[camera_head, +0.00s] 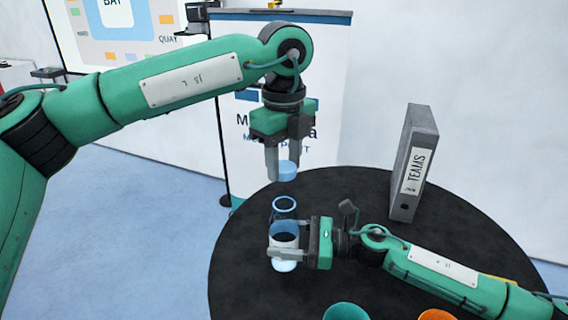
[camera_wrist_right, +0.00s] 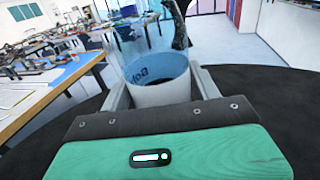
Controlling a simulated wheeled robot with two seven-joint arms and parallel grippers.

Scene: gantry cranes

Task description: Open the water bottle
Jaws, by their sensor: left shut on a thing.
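The water bottle (camera_head: 284,240) stands upright on the round black table, clear with a white and blue band. Its open, blue-rimmed neck (camera_head: 284,203) shows with no cap on it. My right gripper (camera_head: 284,245) comes from the right with its fingers shut around the bottle's body. The right wrist view shows the bottle (camera_wrist_right: 158,82) between the two fingers. My left gripper (camera_head: 284,168) points down above the bottle, shut on the light blue cap (camera_head: 287,172). A gap separates the cap from the bottle's neck.
A grey binder marked TEAMS (camera_head: 412,165) stands on the black table (camera_head: 240,270) at the back right. A teal cup (camera_head: 345,312) and an orange cup (camera_head: 437,315) are at the front edge of the view. The table left of the bottle is clear.

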